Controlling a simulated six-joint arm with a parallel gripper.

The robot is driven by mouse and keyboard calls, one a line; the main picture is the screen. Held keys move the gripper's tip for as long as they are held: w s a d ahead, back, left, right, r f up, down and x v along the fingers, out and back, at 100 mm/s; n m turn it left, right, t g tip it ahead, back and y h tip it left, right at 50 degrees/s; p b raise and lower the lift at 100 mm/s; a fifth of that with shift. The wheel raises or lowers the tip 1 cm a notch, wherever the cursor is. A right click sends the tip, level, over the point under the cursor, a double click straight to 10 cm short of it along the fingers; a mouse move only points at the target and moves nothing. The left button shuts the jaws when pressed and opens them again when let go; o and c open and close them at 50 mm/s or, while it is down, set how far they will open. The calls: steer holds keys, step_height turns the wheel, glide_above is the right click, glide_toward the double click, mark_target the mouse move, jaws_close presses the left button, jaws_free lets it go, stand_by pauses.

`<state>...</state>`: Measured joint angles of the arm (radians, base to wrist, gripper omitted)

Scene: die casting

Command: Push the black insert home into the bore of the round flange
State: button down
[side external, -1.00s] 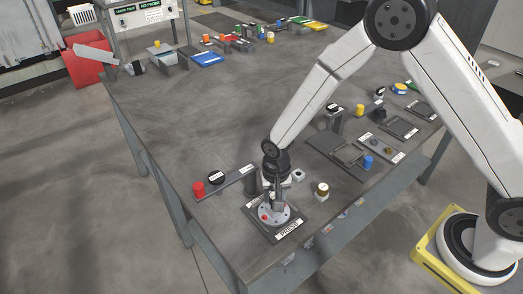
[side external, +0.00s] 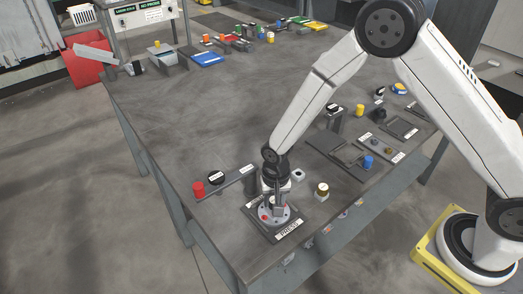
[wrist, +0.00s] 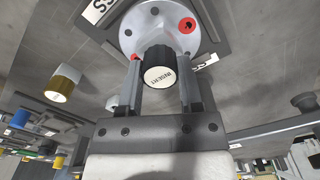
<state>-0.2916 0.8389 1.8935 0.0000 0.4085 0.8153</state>
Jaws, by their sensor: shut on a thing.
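The round flange (side external: 266,221) is a light grey disc lying flat on a dark square plate marked PRESS. In the wrist view, the flange (wrist: 130,36) shows bolt holes and red marks near its rim. The black insert (wrist: 160,68) has a ribbed side and a white end labelled INSERT, and stands over the flange's middle. My gripper (wrist: 160,74) is shut on it, one finger on each side. In the side view, my gripper (side external: 275,212) is down at the flange. The bore is hidden, so I cannot tell how deep the insert sits.
Dark trays (side external: 340,157) lie farther right. The table's middle is clear.

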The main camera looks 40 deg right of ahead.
steer(key=shift+f, duration=0.15)
steer(key=shift+c, duration=0.9)
jaws_free()
steer(key=shift+r, duration=3.85)
steer(key=shift+d, duration=0.1)
steer(key=s+d+r+n+t, duration=0.2)
steer(key=s+d+r+n, duration=0.4)
steer(key=s+d+r, duration=0.3)
steer(key=shift+s+d+t, duration=0.3)
steer(key=shift+s+d, duration=1.1)
steer(key=shift+s, duration=0.05)
